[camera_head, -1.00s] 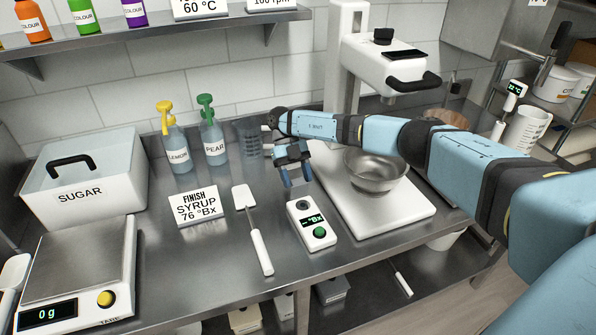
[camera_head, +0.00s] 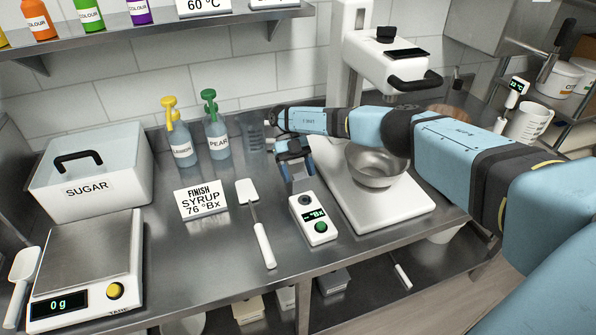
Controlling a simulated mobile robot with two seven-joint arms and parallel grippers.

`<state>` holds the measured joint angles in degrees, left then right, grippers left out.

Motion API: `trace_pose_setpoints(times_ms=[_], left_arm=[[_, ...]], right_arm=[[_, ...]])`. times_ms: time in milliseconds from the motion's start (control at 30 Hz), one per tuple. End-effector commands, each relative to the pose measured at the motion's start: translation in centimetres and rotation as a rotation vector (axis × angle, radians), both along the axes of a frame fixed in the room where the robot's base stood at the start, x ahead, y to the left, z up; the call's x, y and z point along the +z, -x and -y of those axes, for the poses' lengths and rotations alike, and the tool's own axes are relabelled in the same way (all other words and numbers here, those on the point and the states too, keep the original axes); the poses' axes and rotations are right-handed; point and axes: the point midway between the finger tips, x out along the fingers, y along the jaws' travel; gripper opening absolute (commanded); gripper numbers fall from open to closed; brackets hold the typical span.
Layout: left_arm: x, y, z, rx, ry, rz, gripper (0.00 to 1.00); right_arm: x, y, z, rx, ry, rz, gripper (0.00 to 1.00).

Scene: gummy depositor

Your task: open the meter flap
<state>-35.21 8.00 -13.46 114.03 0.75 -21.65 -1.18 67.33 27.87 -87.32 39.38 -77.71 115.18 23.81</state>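The meter (camera_head: 321,237) is a small white handheld unit lying on the steel bench. It has a dark display reading °Bx and a green button. A small dark round spot shows at its far end; I cannot clearly make out the flap or whether it is open. My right gripper (camera_head: 300,182) points down at the far end of the meter, with its two blue fingers apart and nothing seen between them. The fingertips are very close to the meter; I cannot tell if they touch it. My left gripper is out of view.
A white spatula (camera_head: 263,245) lies left of the meter, by the syrup sign (camera_head: 202,201). The depositor's white base (camera_head: 395,215) with a steel bowl (camera_head: 376,168) stands close on the right. Lemon and pear bottles (camera_head: 217,140) stand behind. A scale (camera_head: 75,310) is at front left.

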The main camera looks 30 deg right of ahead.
Motion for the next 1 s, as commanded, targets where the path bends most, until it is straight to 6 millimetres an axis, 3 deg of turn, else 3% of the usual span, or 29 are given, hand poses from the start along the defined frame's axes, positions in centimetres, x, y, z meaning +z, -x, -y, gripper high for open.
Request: trace_pose_setpoints(times_ms=[233, 367, 800, 900, 1000], left_arm=[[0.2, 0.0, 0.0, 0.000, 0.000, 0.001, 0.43], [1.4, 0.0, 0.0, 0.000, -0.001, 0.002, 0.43], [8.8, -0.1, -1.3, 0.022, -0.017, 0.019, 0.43], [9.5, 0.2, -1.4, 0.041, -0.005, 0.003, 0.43], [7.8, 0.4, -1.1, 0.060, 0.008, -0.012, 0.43]], right_arm=[[0.3, 0.0, 0.0, 0.000, 0.000, 0.001, 0.68], [1.6, 0.0, 0.0, 0.000, 0.000, 0.001, 0.68], [10.3, -0.1, 0.1, 0.000, 0.000, 0.002, 0.68], [12.8, -0.1, 0.1, 0.001, 0.001, 0.003, 0.68], [14.4, -0.1, 0.1, 0.002, 0.001, 0.005, 0.68]])
